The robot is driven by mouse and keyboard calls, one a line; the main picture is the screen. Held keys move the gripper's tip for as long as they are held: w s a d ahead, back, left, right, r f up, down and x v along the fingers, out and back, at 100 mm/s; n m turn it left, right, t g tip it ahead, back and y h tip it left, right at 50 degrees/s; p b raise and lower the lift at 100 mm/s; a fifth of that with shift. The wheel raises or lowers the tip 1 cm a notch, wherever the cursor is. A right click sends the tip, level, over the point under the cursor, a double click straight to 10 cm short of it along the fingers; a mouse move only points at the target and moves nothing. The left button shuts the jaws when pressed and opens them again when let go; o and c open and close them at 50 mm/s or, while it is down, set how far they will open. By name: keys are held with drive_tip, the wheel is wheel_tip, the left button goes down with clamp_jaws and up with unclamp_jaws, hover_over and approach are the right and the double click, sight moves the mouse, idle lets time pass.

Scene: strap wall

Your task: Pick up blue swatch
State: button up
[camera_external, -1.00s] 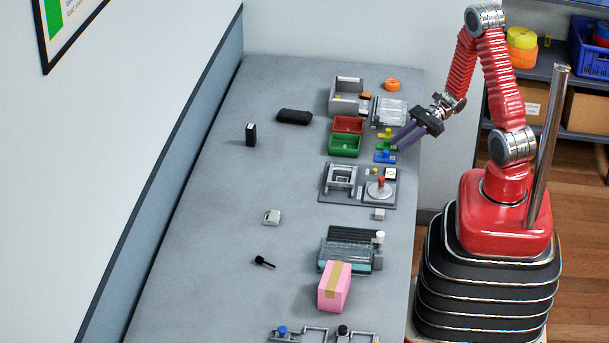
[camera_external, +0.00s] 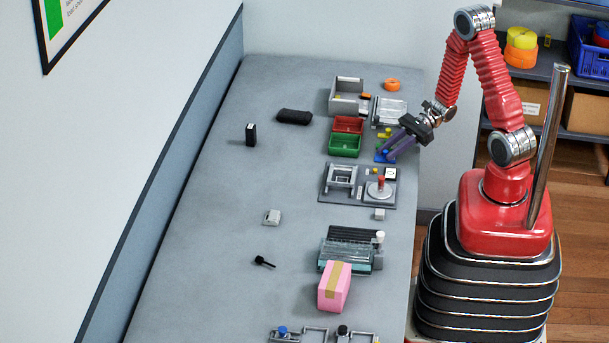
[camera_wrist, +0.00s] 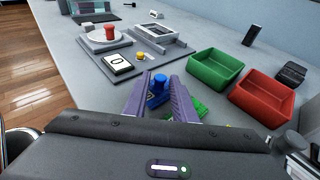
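The blue swatch (camera_external: 386,154), a flat blue piece with a raised round knob, lies on the bench at the right edge. In the wrist view its knob (camera_wrist: 157,86) shows between my two purple fingers. My gripper (camera_external: 387,151) is open, with a finger on either side of the knob in the wrist view; it also shows there (camera_wrist: 158,87). Whether a finger touches the knob is not clear. The fingers hide part of the swatch. A green swatch (camera_wrist: 201,110) shows just right of the right finger, partly covered.
Green (camera_external: 344,146) and red (camera_external: 348,125) trays stand left of the swatches. A grey fixture board with a red-knobbed disc (camera_external: 381,190) lies on the near side. A yellow piece (camera_external: 388,131) lies behind. The bench's left half is mostly clear.

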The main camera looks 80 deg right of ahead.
drive_tip(key=shift+c, duration=0.3)
clamp_jaws()
drive_tip(key=shift+r, duration=0.1)
wheel_tip(320, 180, up, 10)
idle(0.8)
idle(0.5)
